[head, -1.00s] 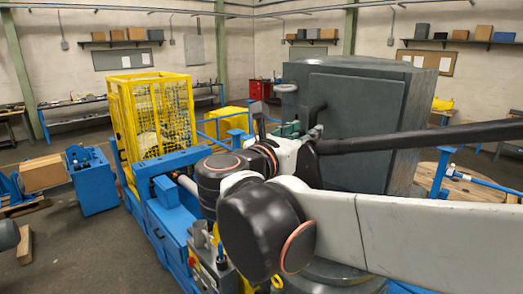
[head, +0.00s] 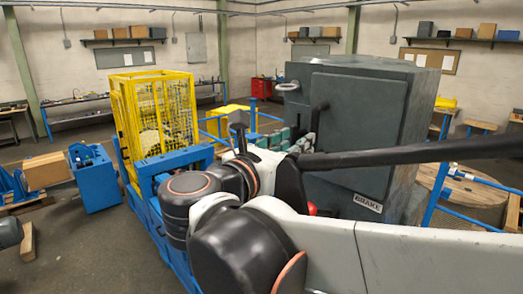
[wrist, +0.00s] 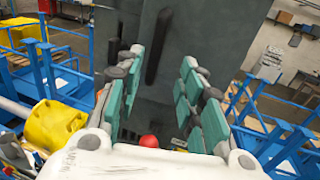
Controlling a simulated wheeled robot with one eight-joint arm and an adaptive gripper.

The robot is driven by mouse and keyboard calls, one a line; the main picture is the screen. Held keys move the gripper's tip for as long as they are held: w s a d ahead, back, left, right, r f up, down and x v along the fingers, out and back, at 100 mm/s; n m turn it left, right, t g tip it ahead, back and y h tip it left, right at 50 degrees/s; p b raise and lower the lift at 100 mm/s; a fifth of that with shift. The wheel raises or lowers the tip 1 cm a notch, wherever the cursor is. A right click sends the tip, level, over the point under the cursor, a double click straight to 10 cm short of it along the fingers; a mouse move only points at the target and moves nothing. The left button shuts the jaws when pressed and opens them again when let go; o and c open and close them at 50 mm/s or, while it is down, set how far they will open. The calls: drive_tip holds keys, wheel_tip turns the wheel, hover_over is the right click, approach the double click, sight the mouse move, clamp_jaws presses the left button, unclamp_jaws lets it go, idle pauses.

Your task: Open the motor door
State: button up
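A large dark grey cabinet stands right of centre in the head view, with a flat door panel (head: 352,150) on its front. A label on its lower part seems to read "BRAKE"; I see no label naming a motor. A dark upright handle (head: 319,113) sits near the panel's left edge. It also shows in the wrist view (wrist: 158,47), ahead of and between my fingers. My gripper (wrist: 163,62) is open and empty, its teal-padded fingers spread apart. In the head view my gripper (head: 290,140) is just in front of the cabinet, partly hidden by my arm.
A red knob (wrist: 149,141) is low on the cabinet side, between my fingers in the wrist view. Blue rails (head: 440,195) stand at the right. A yellow mesh cage (head: 153,115) on a blue frame stands left. Floor at far left is partly clear.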

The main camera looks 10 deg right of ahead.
drive_tip(key=shift+v, duration=1.6)
